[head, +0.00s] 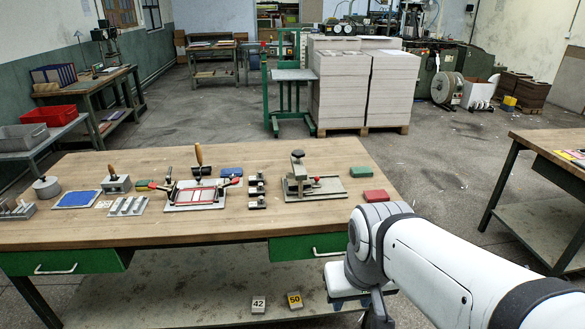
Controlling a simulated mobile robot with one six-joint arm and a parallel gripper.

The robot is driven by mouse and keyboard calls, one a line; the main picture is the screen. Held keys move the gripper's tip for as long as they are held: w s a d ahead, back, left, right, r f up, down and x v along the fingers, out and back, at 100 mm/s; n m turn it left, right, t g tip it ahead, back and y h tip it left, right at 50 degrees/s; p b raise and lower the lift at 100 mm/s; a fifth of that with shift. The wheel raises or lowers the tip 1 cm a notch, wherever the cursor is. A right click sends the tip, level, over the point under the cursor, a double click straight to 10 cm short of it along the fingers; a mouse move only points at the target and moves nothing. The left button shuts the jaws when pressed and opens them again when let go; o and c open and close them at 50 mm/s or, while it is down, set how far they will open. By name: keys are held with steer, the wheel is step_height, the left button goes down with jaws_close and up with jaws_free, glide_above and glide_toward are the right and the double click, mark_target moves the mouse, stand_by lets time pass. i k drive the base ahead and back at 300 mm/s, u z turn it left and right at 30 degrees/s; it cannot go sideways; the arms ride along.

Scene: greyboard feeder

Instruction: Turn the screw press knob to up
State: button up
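My white arm comes in from the lower right and ends at the bench's front edge, apart from these devices. My gripper's fingers are below the frame.
Green (360,171) and red (375,196) blocks lie at the bench's right. Bare wood runs along its front.

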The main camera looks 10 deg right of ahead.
mark_target(298, 154)
steer(key=z, duration=2.5)
steer(key=i, duration=0.75)
steer(key=u, duration=2.15)
steer(key=i, duration=0.5)
steer(key=z, duration=0.15)
